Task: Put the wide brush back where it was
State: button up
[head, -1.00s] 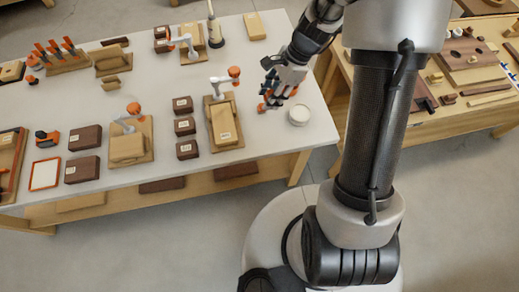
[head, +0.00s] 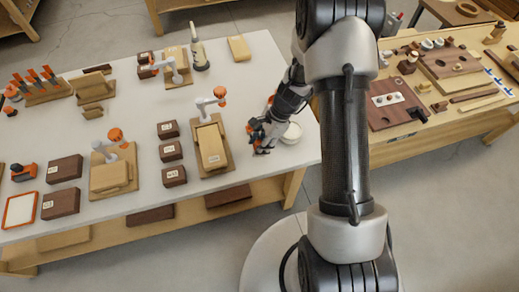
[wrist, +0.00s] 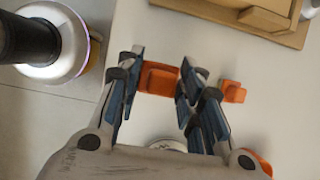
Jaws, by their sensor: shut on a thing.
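My gripper (head: 262,145) is over the right end of the white bench, beside a round white dish (head: 291,133). In the wrist view the gripper (wrist: 158,82) has its fingers on both sides of an orange piece, which looks like part of the wide brush (wrist: 158,80). The fingers hide much of it, and its bristles cannot be made out. A second orange piece (wrist: 232,92) shows just right of the fingers; I cannot tell whether it belongs to the same thing. A wooden rack (head: 48,97) with several orange-handled tools stands at the far left.
A wooden stand with a light block (head: 212,147) and dark labelled boxes (head: 172,152) lie left of my gripper. A small orange-topped lamp arm (head: 219,94) rises behind the stand. A second bench (head: 440,146) stands at the right. Bare white surface lies around the dish.

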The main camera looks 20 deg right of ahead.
jog(key=shift+f+b, duration=0.35)
jog(key=shift+f, duration=1.05)
jog(key=shift+f, duration=0.15)
jog(key=o, duration=1)
